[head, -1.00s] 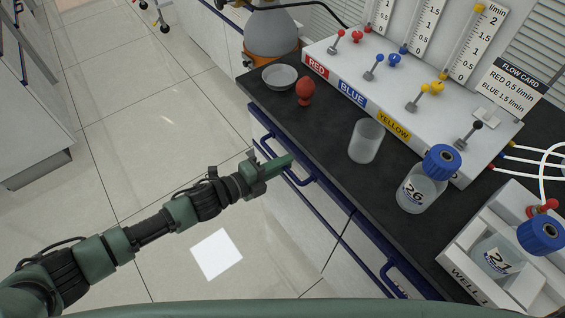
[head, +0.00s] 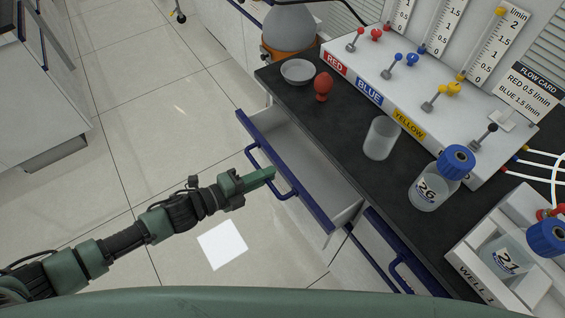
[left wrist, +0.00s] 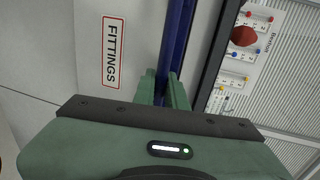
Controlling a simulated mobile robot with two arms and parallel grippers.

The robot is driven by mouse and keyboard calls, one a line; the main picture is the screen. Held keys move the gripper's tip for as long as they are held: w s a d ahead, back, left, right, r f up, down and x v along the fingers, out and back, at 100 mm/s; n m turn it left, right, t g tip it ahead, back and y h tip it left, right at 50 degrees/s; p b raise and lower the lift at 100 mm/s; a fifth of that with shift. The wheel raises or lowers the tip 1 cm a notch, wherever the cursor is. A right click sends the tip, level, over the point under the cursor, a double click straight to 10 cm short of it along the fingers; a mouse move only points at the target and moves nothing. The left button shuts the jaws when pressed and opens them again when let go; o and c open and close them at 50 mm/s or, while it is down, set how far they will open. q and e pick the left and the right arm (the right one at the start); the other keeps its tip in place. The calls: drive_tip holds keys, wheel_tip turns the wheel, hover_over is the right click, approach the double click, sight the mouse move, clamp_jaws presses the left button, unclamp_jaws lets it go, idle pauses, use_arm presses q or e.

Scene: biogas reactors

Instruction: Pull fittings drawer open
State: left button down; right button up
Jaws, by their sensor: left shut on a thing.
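The fittings drawer (head: 300,172) stands partly open below the black bench top in the head view. Its blue front edge and blue bar handle (head: 283,194) are pulled out toward my left arm. The visible part of its inside looks empty and pale. In the left wrist view the "FITTINGS" label (left wrist: 111,52) shows on the drawer's front. My left gripper (head: 268,175) is shut on the blue handle; its green fingers also show around the blue bar in the left wrist view (left wrist: 164,88). My right gripper is not in view.
The black bench (head: 345,125) carries a white dish (head: 298,71), a red bulb (head: 322,87), a clear beaker (head: 381,139), bottle 26 (head: 432,188) and a valve panel (head: 430,85). Another blue handle (head: 399,272) is at lower right.

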use_arm(q)
drive_tip(key=f+p+v, duration=0.1)
drive_tip(key=f+v, duration=0.1)
drive_tip(key=v, duration=0.8)
drive_tip(key=f+v, duration=0.2)
drive_tip(key=v, duration=0.9)
drive_tip(key=shift+s+a+f+p, duration=0.25)
drive_tip(key=shift+a+p, duration=0.1)
drive_tip(key=shift+p, duration=0.05)
drive_tip(key=c, duration=1.5)
unclamp_jaws()
drive_tip(key=shift+o, duration=0.2)
drive_tip(key=v, duration=0.7)
drive_tip(key=shift+s+a, duration=0.15)
drive_tip(key=shift+a, duration=0.2)
drive_tip(key=shift+r, duration=0.1)
